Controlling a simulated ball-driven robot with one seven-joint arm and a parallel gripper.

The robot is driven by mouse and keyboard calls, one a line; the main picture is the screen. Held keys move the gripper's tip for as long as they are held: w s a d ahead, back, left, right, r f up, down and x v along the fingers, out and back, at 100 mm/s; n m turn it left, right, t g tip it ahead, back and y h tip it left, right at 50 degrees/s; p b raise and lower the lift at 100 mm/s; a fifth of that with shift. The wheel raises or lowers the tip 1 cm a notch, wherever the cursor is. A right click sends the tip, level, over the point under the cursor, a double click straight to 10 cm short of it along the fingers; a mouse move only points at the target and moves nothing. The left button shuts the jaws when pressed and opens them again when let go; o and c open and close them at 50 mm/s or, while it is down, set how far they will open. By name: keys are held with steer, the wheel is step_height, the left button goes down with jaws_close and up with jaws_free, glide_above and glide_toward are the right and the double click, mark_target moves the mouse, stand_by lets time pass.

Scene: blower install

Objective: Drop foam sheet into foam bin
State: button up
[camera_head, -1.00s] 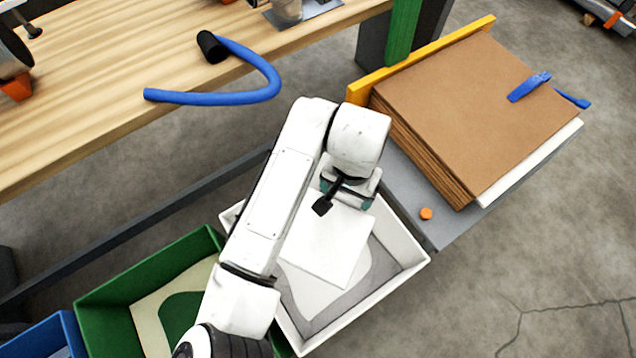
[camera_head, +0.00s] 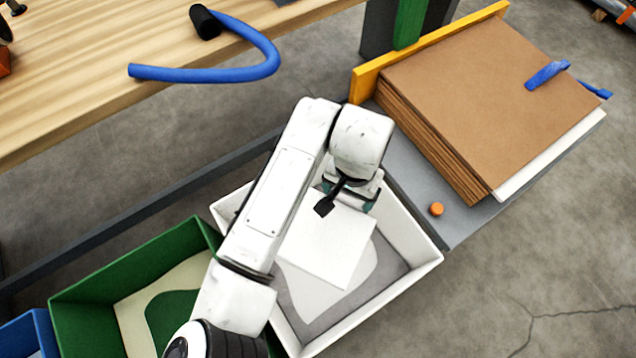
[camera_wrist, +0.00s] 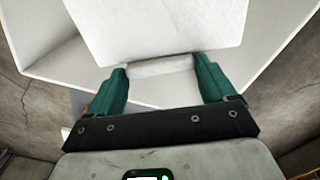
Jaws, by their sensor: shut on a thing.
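The white foam sheet (camera_head: 325,243) is a flat square held over the white foam bin (camera_head: 401,294), whose grey inside floor carries a pale shape. My gripper (camera_head: 347,194) is shut on the sheet's near edge, at the bin's upper side in the head view. In the wrist view the sheet (camera_wrist: 158,28) extends away from between the two green fingers of my gripper (camera_wrist: 162,80). The white bin wall (camera_wrist: 52,50) shows beyond it. I cannot tell how high the sheet is above the bin floor. My arm hides the bin's left part.
A green bin (camera_head: 84,318) and a blue bin (camera_head: 38,331) stand to the left. A stack of brown boards (camera_head: 490,105) lies on a grey surface (camera_head: 422,190) at the right, with an orange knob (camera_head: 436,209). A wooden bench (camera_head: 80,60) with a blue hose (camera_head: 205,74) is at upper left.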

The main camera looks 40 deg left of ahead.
steer(key=shift+f, duration=0.35)
steer(key=o, duration=1.3)
steer(key=shift+r, duration=0.1)
step_height(320, 180, up, 11)
steer(key=shift+f, duration=0.15)
